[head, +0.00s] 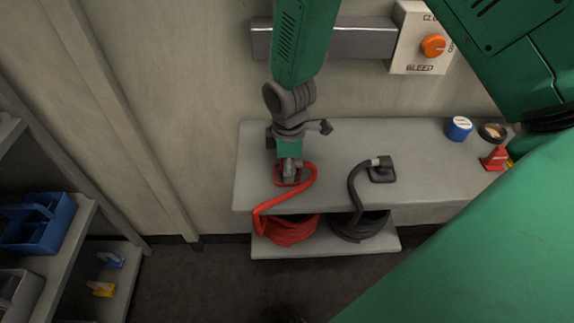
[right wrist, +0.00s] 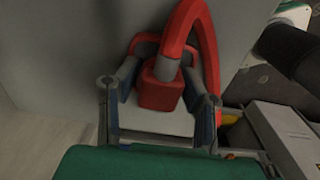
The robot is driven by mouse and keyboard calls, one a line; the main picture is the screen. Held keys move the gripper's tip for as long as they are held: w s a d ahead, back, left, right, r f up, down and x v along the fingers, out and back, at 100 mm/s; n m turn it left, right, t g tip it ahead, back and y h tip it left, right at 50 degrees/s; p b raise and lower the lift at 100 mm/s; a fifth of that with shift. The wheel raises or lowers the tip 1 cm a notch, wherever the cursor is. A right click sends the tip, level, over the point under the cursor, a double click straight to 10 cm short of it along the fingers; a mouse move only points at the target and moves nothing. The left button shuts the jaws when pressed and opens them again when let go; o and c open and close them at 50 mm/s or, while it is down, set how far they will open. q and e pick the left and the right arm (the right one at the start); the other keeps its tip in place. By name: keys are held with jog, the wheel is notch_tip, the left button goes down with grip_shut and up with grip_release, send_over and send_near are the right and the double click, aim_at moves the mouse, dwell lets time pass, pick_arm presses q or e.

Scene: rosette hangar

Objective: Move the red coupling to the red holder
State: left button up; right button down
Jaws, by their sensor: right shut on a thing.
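My right gripper (head: 289,176) points down at the left part of the grey bench and is shut on the red coupling (right wrist: 160,90). In the right wrist view the coupling's red block sits between the two fingers, with its thick red hose (head: 307,185) arching away. A red holder (right wrist: 145,47) shows as a red rim close behind the coupling, at the bench surface. The gripper hides much of the coupling and holder in the head view. I cannot tell whether the coupling is fully seated. My left gripper is not in view.
A black hose ends at a black holder (head: 382,174) right of the gripper. Red (head: 291,230) and black (head: 358,226) coils lie on the lower shelf. A blue jar (head: 459,128) and a small red object (head: 495,159) stand at the bench's right. A shelf with a blue crate (head: 38,221) is left.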

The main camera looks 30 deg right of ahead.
jog(key=shift+f, duration=0.15)
jog(key=c, duration=0.9)
grip_release()
jog(key=shift+r, duration=0.45)
notch_tip(320, 180, up, 11)
jog(key=shift+r, duration=0.1)
